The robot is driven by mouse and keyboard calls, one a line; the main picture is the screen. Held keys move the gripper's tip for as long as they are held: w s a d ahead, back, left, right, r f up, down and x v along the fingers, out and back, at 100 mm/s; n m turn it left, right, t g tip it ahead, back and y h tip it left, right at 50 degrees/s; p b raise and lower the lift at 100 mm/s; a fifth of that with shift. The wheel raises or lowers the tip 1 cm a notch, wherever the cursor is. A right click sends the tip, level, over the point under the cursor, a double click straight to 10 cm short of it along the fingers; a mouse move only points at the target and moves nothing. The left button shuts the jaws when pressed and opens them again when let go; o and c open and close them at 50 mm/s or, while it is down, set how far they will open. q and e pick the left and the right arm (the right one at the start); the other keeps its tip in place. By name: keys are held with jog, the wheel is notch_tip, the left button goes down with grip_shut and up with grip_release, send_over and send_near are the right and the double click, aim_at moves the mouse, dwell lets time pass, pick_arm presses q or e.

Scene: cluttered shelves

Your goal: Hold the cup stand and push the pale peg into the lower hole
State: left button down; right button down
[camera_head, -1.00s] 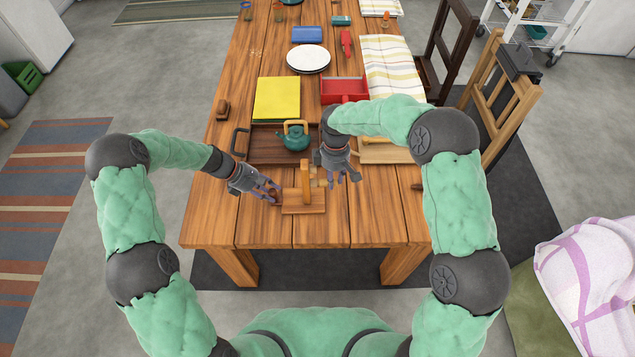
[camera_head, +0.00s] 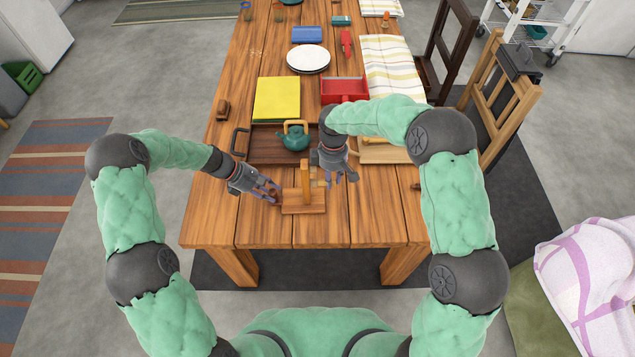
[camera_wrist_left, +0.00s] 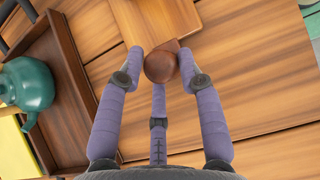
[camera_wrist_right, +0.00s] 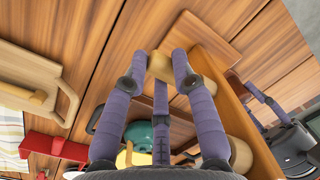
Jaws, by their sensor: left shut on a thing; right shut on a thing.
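The cup stand (camera_head: 305,184) has a flat wooden base (camera_head: 306,209) and an upright post, near the table's front edge. My left gripper (camera_head: 277,192) is shut on a round dark-brown knob (camera_wrist_left: 161,66) at the left side of the base. My right gripper (camera_head: 336,181) is just right of the post, pointing down. In the right wrist view it is shut on the pale peg (camera_wrist_right: 160,66), beside the post (camera_wrist_right: 220,70). Another pale rounded piece (camera_wrist_right: 240,153) shows farther along the post. The lower hole is not visible, and I cannot tell whether the peg's end is in it.
Behind the stand is a dark tray (camera_head: 262,152) with a teal teapot (camera_head: 293,138). A pale wooden board (camera_head: 385,152) lies to the right. The front table corners are clear.

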jog(key=c, duration=0.9)
grip_release()
jog(key=shift+c, duration=0.2)
notch_tip(320, 180, up, 12)
jog(key=w, duration=0.1)
jog(key=shift+w, duration=0.1)
pick_arm(q)
jog(key=c, duration=0.7)
grip_release()
jog(key=shift+c, duration=0.2)
pick_arm(e)
jog(key=shift+f, duration=0.1)
